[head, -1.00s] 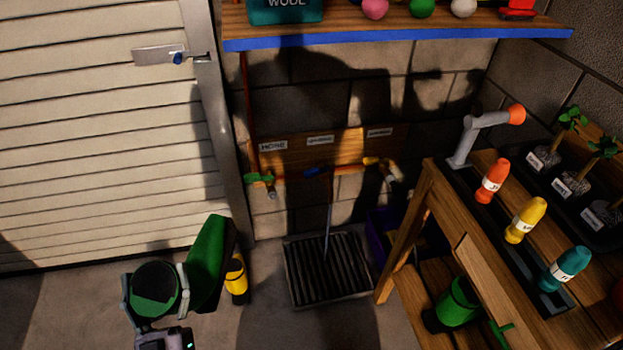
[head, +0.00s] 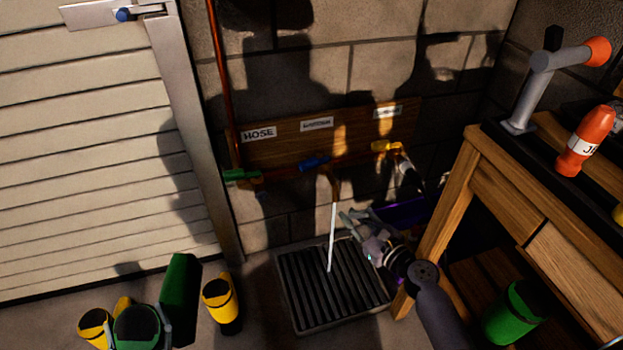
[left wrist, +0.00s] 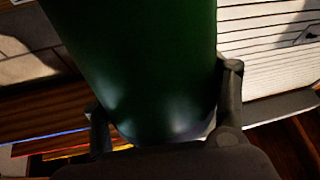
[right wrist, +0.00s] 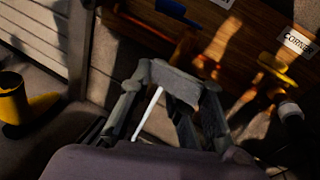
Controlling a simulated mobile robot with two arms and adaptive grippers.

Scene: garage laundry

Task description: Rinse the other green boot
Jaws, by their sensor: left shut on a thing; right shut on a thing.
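My left gripper (left wrist: 165,130) is shut on a green boot (head: 180,300). The boot's dark opening faces up at the lower left of the head view, and its green side fills the middle of the left wrist view. My right gripper (head: 358,236) is shut on a small grey thing (right wrist: 176,84), too unclear to name. It is beside a thin white streak (head: 332,238), like running water, under the blue-handled tap (head: 315,163). The streak reaches the floor grate (head: 300,318). Another green boot (head: 515,312) is on the bench's lower shelf.
Yellow boots stand on the floor near the held boot, one to its right (head: 221,303) and one to its left (head: 94,326). A green tap (head: 240,175) and a yellow tap (head: 387,146) flank the blue one. The wooden bench (head: 452,205) limits room at right.

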